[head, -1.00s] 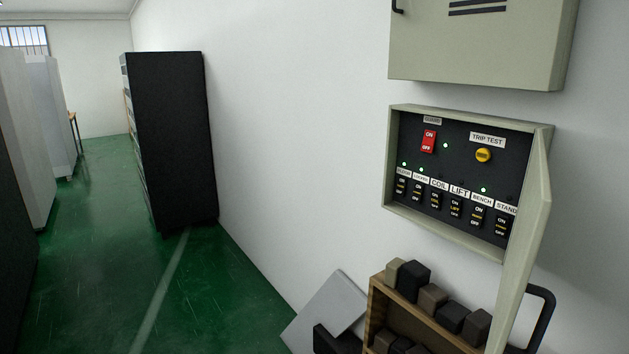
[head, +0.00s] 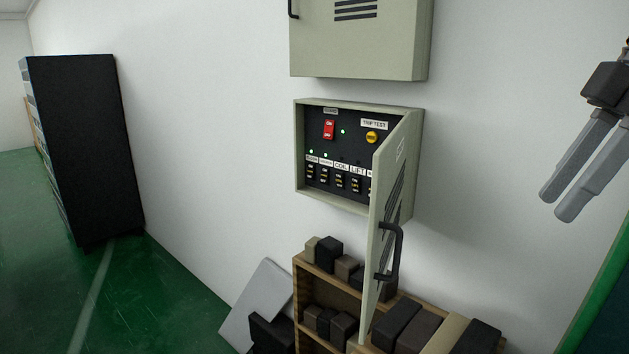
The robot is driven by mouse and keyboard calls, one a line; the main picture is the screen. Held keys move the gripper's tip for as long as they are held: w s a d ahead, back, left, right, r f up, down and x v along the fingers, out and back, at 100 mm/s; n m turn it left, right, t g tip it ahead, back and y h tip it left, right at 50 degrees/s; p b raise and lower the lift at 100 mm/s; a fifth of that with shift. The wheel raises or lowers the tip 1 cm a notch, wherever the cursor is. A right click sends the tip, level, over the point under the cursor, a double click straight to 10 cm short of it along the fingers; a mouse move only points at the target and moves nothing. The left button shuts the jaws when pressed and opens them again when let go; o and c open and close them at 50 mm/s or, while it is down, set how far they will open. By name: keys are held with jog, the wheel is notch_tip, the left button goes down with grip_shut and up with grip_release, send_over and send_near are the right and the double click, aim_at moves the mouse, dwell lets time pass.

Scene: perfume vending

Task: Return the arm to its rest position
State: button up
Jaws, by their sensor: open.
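My gripper (head: 560,205) is at the upper right of the head view, pointing down and to the left. Its two grey fingers are parallel with a gap between them, and nothing is between them. It is in front of the white wall, to the right of the breaker panel (head: 310,199) and apart from it. The panel's door (head: 379,240) stands open toward me and hides the right part of the switch rows. A red switch, a yellow trip test button and several small lit green lamps show inside. Most of my arm is out of view.
A wooden shelf (head: 297,290) with several dark blocks stands below the panel, under the open door. A closed cabinet (head: 400,40) hangs above. A grey board (head: 258,300) leans at the shelf's left. A tall black cabinet (head: 90,150) stands at the left; green floor (head: 170,290) is clear before it.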

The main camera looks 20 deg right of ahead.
jog(key=w+a+f+m+t+h, duration=0.1)
jog(key=w+a+f+m, duration=0.2)
jog(key=w+a+f, duration=0.5)
jog(key=w+a+f+m+t+h, duration=0.1)
jog(key=w+a+f+m, duration=0.2)
jog(key=a+f, duration=0.6)
jog(key=a+f+m+h, duration=0.1)
jog(key=a+f+m, duration=0.2)
jog(key=a+f, duration=0.3)
jog(key=shift+s+a+f+t, duration=0.2)
jog(key=shift+a+t, duration=0.1)
jog(key=shift+a, duration=0.6)
